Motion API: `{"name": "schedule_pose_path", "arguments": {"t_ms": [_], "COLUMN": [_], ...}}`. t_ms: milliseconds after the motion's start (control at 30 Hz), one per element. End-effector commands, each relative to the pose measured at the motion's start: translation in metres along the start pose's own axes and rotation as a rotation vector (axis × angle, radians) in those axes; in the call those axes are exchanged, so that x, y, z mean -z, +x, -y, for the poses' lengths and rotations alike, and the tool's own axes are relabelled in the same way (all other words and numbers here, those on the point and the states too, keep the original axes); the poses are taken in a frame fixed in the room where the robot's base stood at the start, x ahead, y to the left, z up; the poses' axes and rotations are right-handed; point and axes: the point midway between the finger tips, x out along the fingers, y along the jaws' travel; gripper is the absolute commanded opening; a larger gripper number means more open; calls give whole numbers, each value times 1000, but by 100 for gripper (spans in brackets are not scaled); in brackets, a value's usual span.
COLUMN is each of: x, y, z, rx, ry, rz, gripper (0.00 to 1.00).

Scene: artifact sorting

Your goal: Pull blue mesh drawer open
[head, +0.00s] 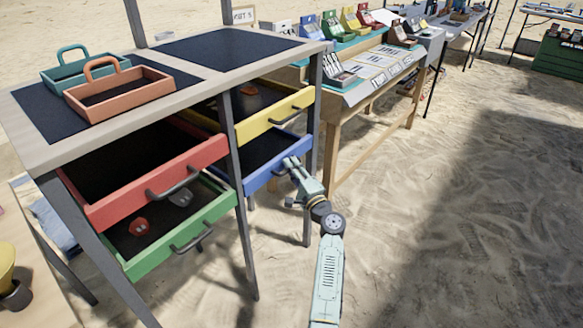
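The blue mesh drawer (262,176) is at the lower right of the table frame, below a yellow drawer (252,126). It stands partly out, and some of its dark inside shows behind the blue front. My gripper (290,163) is at the right part of that front, where its handle would be. The gripper covers most of the handle, so I cannot tell whether the fingers touch or close on it. The finger opening is too small to make out.
A red drawer (128,190) and a green drawer (160,249) stand out at the left; the green one holds small items. Teal and orange trays (130,100) sit on the tabletop. A grey leg (312,215) stands near my gripper. Sand at the right is clear.

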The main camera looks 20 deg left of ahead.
Motion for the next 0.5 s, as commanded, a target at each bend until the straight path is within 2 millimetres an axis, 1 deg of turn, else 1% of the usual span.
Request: {"name": "schedule_pose_path", "arguments": {"t_ms": [267,500], "x": [0,0], "y": [1,1], "z": [0,0], "rx": [0,0], "ry": [0,0], "rz": [1,1], "gripper": [17,1]}}
